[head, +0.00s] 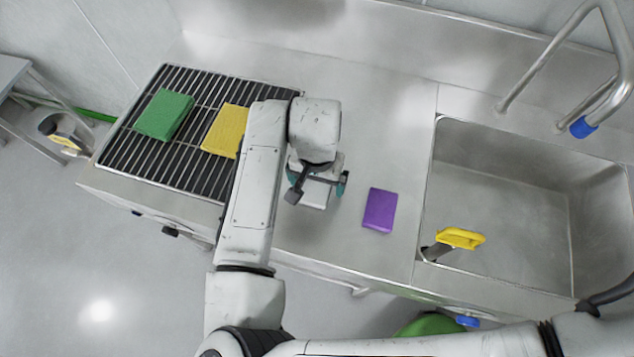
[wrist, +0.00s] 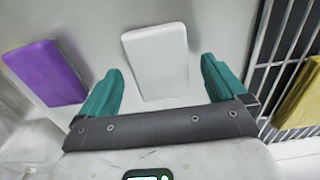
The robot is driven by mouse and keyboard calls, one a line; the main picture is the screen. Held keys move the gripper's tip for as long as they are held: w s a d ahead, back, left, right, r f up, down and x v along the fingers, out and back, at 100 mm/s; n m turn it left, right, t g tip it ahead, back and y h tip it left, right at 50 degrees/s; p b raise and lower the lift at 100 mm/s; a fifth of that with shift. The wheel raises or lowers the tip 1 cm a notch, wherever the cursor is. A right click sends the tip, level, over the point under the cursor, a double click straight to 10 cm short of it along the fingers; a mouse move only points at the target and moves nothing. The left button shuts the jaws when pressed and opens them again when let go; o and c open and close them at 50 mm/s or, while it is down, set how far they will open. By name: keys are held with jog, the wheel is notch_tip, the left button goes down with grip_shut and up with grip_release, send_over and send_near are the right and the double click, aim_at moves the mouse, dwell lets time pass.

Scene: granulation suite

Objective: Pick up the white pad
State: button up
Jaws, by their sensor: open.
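The white pad (wrist: 158,62) lies flat on the steel counter, between and a little beyond my fingertips in the wrist view. In the head view the white pad (head: 315,196) shows only in part, below my gripper, which hides the rest. My gripper (head: 318,184) is open above the pad. In the wrist view the two teal fingers of my gripper (wrist: 160,80) stand apart, one to each side of the pad, with nothing held between them.
A purple pad (head: 380,210) lies to the right on the counter. A yellow pad (head: 224,130) and a green pad (head: 165,114) lie on the black drain rack (head: 150,168) at left.

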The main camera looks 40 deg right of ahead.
jog(key=shift+f, duration=0.6)
jog(key=c, duration=1.2)
